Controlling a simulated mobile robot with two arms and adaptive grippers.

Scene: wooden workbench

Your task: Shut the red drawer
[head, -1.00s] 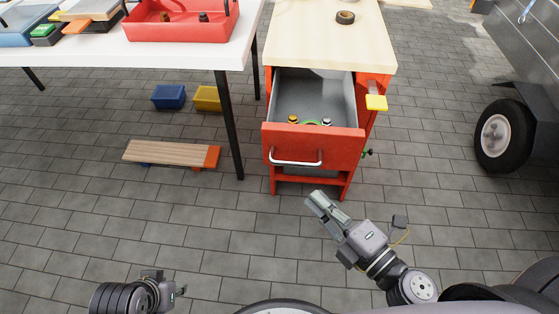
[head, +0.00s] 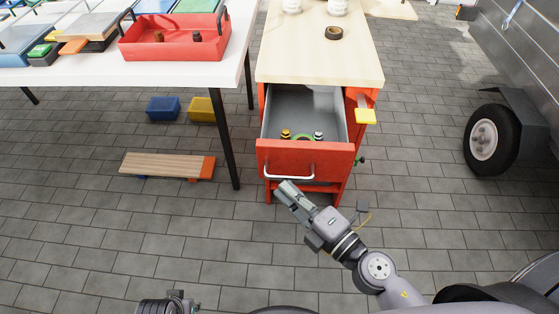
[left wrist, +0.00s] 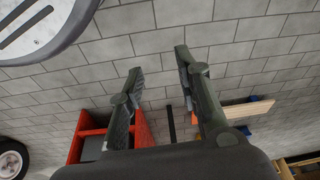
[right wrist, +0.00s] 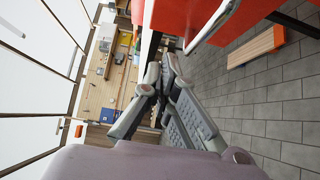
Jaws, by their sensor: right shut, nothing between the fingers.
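The red drawer (head: 330,157) stands open under the wooden worktop, its grey inside holding a few small items. Its pale bar handle (head: 290,177) is on the front. My right gripper (head: 283,187) is shut and empty, its tips just below the handle in the head view; I cannot tell whether they touch. In the right wrist view the closed fingertips (right wrist: 163,68) are near the red drawer front (right wrist: 187,14) and handle (right wrist: 212,22), with a gap showing. My left gripper (left wrist: 158,65) is open and empty, away from the drawer; its body shows at the head view's bottom edge.
A white table (head: 200,75) with a red tray (head: 150,50) stands left of the cabinet. A plank (head: 165,165) and blue (head: 163,108) and yellow bins lie on the floor. A yellow-ended part (head: 366,116) juts out right of the drawer. The paved floor in front is clear.

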